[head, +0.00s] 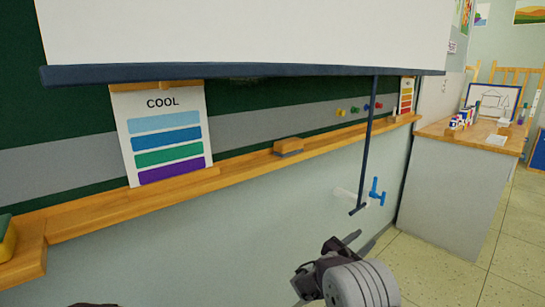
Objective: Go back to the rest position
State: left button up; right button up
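My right gripper (358,243) shows at the bottom, right of centre, in front of the pale wall below the board ledge. Its two dark fingers point up and away, with a gap between them, and I see nothing held. A dark sliver at the bottom edge on the left seems to be part of my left arm or gripper; its fingers cannot be made out.
A wooden ledge (235,167) under the green board holds an eraser (288,147). A dark pull rod (370,135) hangs from the white screen (240,30). A cabinet (450,180) stands right; floor (440,270) is clear.

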jog(key=s+d+r+m+g+h+p, duration=0.1)
jog(key=s+d+r+m+p, duration=0.15)
jog(key=r+p, duration=0.6)
jog(key=s+d+r+m+g+p, duration=0.1)
jog(key=d+r+g+p, duration=0.3)
jog(key=r, duration=0.7)
jog(key=s+d+r+m+g+y+p, duration=0.1)
jog(key=s+d+r+m+p, duration=0.2)
jog(key=s+r+p, duration=0.55)
jog(key=s+a+m+g+y+p, duration=0.3)
jog(key=s+m+g+y+p, duration=0.25)
jog(key=s+p, duration=0.75)
jog(key=s+a+f+m+y+p, duration=0.1)
jog(key=s+a+f+m+y, duration=0.1)
jog(key=a+m, duration=0.4)
jog(key=s+a+f+m+t+y+p, duration=0.1)
jog(key=s+a+f+m+y, duration=0.2)
jog(key=a, duration=0.7)
jog(key=s+m+y, duration=0.1)
jog(key=m+y, duration=0.1)
jog(key=y, duration=0.1)
jog(key=shift+f+m+y, duration=0.25)
jog(key=shift+m+y, duration=0.1)
jog(key=shift+m, duration=0.05)
jog(key=shift+s, duration=0.15)
